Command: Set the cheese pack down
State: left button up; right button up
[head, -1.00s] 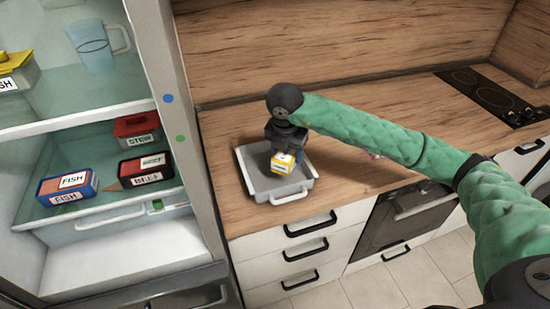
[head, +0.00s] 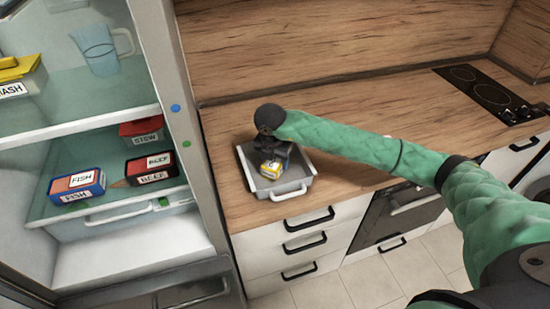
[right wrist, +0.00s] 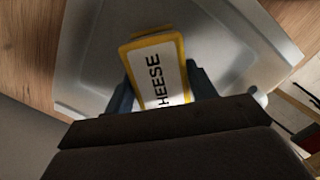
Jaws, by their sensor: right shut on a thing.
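The cheese pack (head: 270,169) is yellow and white and is held low over the grey tray (head: 297,186) on the wooden counter. In the right wrist view the cheese pack (right wrist: 157,72) shows its CHEESE label between the two fingers, with the grey tray (right wrist: 95,70) behind it. My right gripper (head: 271,160) is shut on the pack, inside the tray's outline. I cannot tell whether the pack's underside touches the tray floor. My left gripper is not in view.
The open fridge at left holds a fish box (head: 77,186), a beef box (head: 152,170), a stew box (head: 141,132) and a clear jug (head: 98,47). The hob (head: 489,95) is at far right. The counter (head: 345,192) beside the tray is clear.

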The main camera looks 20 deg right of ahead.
aim_at(273, 163)
jog(key=shift+f, duration=0.1)
jog(key=o, duration=1.1)
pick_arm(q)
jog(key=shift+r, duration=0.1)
pick_arm(e)
jog(key=shift+o, duration=0.2)
jog(key=shift+r, duration=0.4)
jog(key=r+b, duration=0.1)
jog(key=r, duration=0.2)
jog(key=r+b, duration=0.2)
jog(key=r, duration=0.1)
jog(key=s+a+r+b, duration=0.1)
jog(key=r+b, duration=0.1)
jog(key=r, duration=0.2)
jog(key=shift+s, duration=0.1)
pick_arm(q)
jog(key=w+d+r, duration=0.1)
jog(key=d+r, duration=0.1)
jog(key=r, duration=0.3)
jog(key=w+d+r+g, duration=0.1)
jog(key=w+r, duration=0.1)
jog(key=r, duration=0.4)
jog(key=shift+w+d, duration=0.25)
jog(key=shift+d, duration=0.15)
pick_arm(e)
jog(key=shift+a+r, duration=0.1)
jog(key=shift+r, duration=0.55)
